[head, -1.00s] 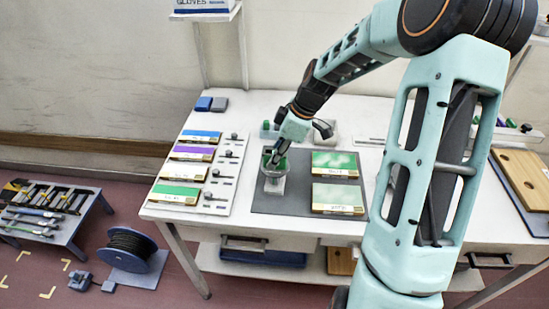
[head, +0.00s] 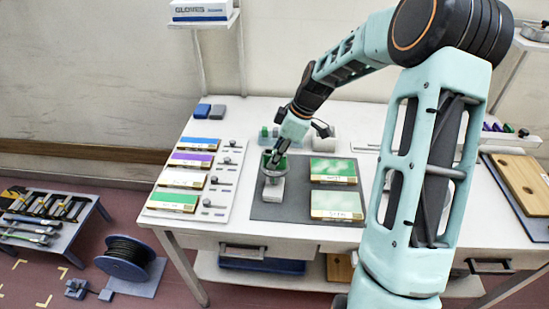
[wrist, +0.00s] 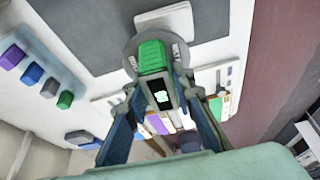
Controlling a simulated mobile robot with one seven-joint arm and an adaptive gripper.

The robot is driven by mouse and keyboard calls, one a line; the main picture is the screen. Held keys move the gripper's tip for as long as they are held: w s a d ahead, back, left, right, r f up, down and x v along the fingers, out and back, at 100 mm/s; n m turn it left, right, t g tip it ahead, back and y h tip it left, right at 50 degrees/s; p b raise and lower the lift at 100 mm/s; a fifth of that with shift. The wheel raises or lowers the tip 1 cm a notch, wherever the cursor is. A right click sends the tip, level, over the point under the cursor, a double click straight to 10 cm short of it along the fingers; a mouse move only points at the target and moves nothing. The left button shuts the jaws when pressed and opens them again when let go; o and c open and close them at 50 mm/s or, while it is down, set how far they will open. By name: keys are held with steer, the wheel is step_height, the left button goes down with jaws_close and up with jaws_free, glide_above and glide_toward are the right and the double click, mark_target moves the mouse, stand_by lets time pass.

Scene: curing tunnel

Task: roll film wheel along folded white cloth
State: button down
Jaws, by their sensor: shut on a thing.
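My gripper (head: 277,158) is shut on the green handle of the film wheel, above the dark mat (head: 263,211). In the wrist view, the green handle (wrist: 152,57) with a small lit display sits between my gripper's fingers (wrist: 156,92). The wheel's grey round body (wrist: 184,52) shows behind it, and in the head view the film wheel (head: 272,170) appears as a grey round body. The folded white cloth (head: 273,190) lies on the mat just in front of the wheel; it also shows in the wrist view (wrist: 165,18). I cannot tell whether the wheel touches the cloth.
Two green-and-white panels (head: 334,169) lie on the mat to the right. A white rack (head: 219,200) with coloured panels and small knobs stands at left. A wooden board (head: 525,185) lies far right.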

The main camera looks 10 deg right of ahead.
steer(key=shift+w, duration=0.1)
steer(key=shift+w+d, duration=0.15)
steer(key=shift+w, duration=0.25)
steer(key=shift+r, duration=0.15)
steer(key=shift+r+p, duration=0.6)
steer(key=shift+r, duration=0.35)
steer(key=s+a+b, duration=0.1)
steer(key=s+a, duration=0.1)
steer(key=s, duration=0.4)
steer(key=shift+a, duration=0.15)
steer(key=shift+f+b, duration=1)
steer(key=shift+f, duration=0.15)
stand_by(1.8)
